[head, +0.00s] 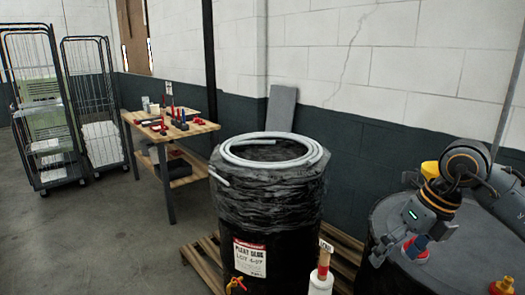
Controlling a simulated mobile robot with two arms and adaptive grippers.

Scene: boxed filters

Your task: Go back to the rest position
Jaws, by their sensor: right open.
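My right gripper (398,250) is at the right of the head view, its arm coming in from the right edge. Its jaws are open, just above the top of a dark drum (385,215). A small red object (417,247) is close beside the fingers; I cannot tell whether they touch it. My left gripper is not in view.
A wrapped black drum (262,205) with a coiled grey hose (318,150) stands on a wooden pallet (203,262). A red-and-white item (320,283) is in front. A workbench (190,130) and wire carts (92,100) stand at left. Floor (90,240) at front left is clear.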

